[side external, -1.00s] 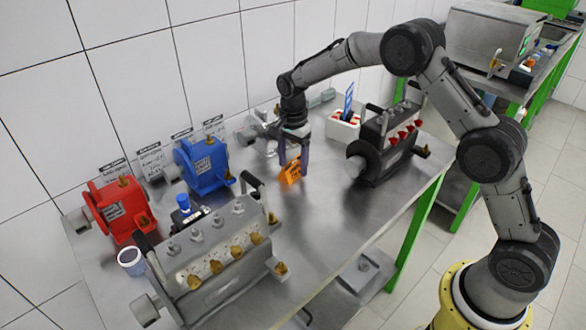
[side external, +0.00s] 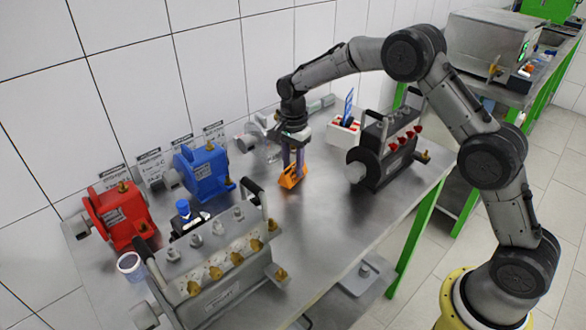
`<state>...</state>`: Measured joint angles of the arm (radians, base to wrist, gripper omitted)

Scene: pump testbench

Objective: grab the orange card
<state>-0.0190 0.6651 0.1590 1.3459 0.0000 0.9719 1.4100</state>
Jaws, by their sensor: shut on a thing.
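The orange card (side external: 292,177) is a small orange piece near the middle of the steel workbench (side external: 330,215), between the blue pump and the dark pump. My gripper (side external: 293,167) points down from above with its two fingers at the card. The fingers are close together and shut on the card, hiding part of its upper side. The card's lower part shows below the fingertips. I cannot tell whether it touches the bench.
A blue pump (side external: 203,172) and a red pump (side external: 117,213) stand to the left. A large grey pump (side external: 215,265) is in front. A dark pump (side external: 385,155) and a white box (side external: 343,132) stand to the right. Bare bench lies in front of the card.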

